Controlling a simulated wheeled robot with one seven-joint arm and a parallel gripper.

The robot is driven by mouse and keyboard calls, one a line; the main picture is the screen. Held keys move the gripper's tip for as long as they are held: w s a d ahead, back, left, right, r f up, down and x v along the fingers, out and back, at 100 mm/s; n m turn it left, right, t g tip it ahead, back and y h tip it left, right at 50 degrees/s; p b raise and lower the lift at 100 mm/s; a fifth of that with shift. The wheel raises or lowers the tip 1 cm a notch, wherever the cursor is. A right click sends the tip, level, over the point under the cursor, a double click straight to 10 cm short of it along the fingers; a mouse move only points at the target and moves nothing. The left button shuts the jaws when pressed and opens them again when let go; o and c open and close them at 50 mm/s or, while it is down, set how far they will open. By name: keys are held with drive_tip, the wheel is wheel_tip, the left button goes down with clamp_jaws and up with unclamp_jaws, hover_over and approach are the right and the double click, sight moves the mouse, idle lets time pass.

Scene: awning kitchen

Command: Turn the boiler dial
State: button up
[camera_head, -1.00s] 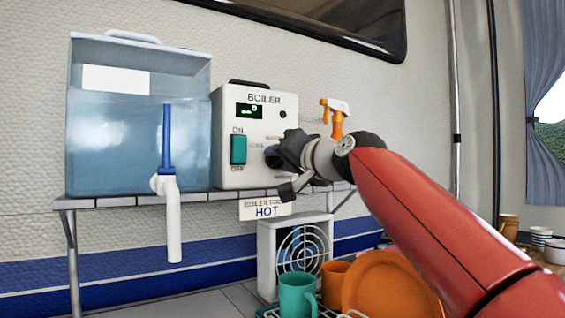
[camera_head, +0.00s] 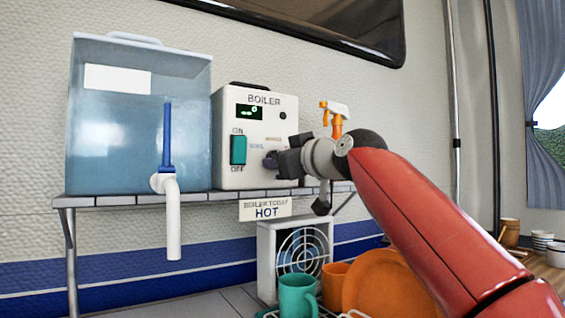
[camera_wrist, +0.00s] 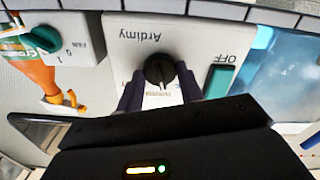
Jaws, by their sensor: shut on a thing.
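The white boiler (camera_head: 256,175) stands on the shelf, with a green display, a teal ON/OFF switch (camera_head: 238,150) and a black dial low on its front. In the head view the dial (camera_head: 270,160) is mostly hidden by my gripper (camera_head: 278,161), which reaches in from the right. In the wrist view the boiler appears upside down. The round black dial (camera_wrist: 159,70) lies between my two fingers there, and my gripper (camera_wrist: 160,88) is shut on it.
A clear water tank (camera_head: 120,140) with a white tap stands left of the boiler. An orange spray bottle (camera_head: 336,122) is behind my wrist. Below are a white fan heater (camera_head: 266,260), a teal mug (camera_head: 297,295) and orange dishes (camera_head: 385,285).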

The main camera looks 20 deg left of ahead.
drive_tip(key=shift+n+b, duration=0.3)
drive_tip(key=shift+n, duration=4)
drive_tip(key=o, duration=1)
drive_tip(key=b+v, duration=0.4)
drive_tip(key=v, duration=0.3)
drive_tip(key=shift+s+d, duration=0.25)
drive_tip(key=shift+s, duration=0.05)
